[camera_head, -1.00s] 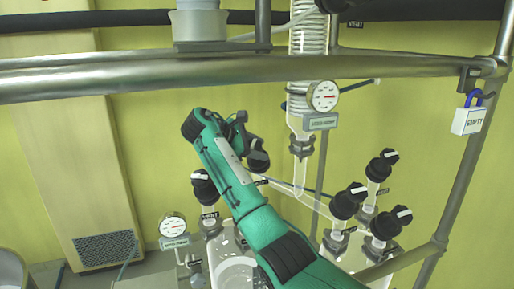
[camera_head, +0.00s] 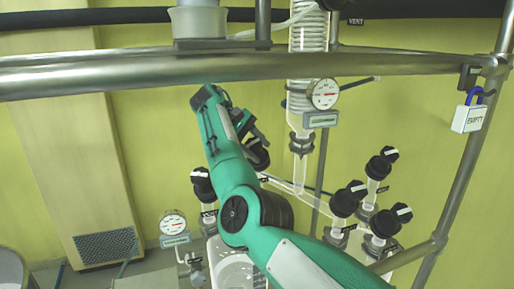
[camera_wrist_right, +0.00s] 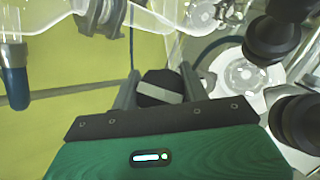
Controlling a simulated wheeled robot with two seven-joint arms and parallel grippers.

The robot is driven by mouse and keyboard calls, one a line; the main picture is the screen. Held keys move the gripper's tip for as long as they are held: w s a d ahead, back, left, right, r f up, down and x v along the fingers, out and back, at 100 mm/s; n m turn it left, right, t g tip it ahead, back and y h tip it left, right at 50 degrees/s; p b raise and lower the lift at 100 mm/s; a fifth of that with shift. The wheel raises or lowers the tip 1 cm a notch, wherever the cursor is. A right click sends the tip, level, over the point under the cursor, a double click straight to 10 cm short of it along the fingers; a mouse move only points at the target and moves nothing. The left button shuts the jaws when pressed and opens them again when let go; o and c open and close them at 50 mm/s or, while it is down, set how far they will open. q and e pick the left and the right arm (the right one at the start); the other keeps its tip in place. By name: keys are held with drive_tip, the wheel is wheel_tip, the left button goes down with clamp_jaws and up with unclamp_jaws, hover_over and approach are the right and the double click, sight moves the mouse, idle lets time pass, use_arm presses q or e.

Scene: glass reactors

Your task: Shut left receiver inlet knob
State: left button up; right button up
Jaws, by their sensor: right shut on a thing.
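My right gripper (camera_head: 250,137) reaches in on the green arm and is shut on a black knob (camera_head: 258,156) at the middle of the glassware. In the right wrist view the fingers (camera_wrist_right: 157,84) stand on both sides of the black knob (camera_wrist_right: 155,78). Its pale stripe runs across from finger to finger, slightly tilted. The knob's label is partly hidden and too small to read in the head view, so I cannot tell from it which knob this is. My left gripper is not in view.
Another black knob (camera_head: 203,184) stands close left of my arm. Several more, such as one knob (camera_head: 345,201), stand to the right. A metal rail (camera_head: 130,76) crosses above. A gauge (camera_head: 323,94) and a padlock (camera_head: 470,113) hang near it. A glass vessel (camera_head: 238,269) lies below.

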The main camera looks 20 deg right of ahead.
drive_tip(key=m+y, duration=0.1)
drive_tip(key=m, duration=0.1)
drive_tip(key=m+g+y, duration=0.1)
drive_tip(key=m+y, duration=0.1)
drive_tip(key=shift+a+f, duration=0.15)
drive_tip(key=shift+a, duration=0.05)
drive_tip(key=m+y, duration=0.1)
drive_tip(key=m, duration=0.1)
drive_tip(key=m+y, duration=0.1)
drive_tip(key=m, duration=0.1)
drive_tip(key=shift+s+a+f+y, duration=0.1)
drive_tip(key=shift+a+f+y, duration=0.1)
drive_tip(key=shift+y, duration=0.2)
drive_tip(key=m+y, duration=0.1)
drive_tip(key=m, duration=0.1)
drive_tip(key=m+t+y, duration=0.1)
drive_tip(key=shift+a+f+m+y, duration=0.1)
drive_tip(key=shift+a+m+y, duration=0.1)
drive_tip(key=shift+m+y, duration=0.2)
drive_tip(key=m, duration=0.1)
drive_tip(key=m+t+y, duration=0.1)
drive_tip(key=m, duration=0.1)
drive_tip(key=m+t+y, duration=0.1)
drive_tip(key=shift+w+a, duration=0.2)
drive_tip(key=shift+w, duration=0.05)
drive_tip(key=shift+m+y, duration=0.3)
drive_tip(key=o, duration=1)
drive_tip(key=shift+t, duration=0.3)
drive_tip(key=shift+r, duration=0.25)
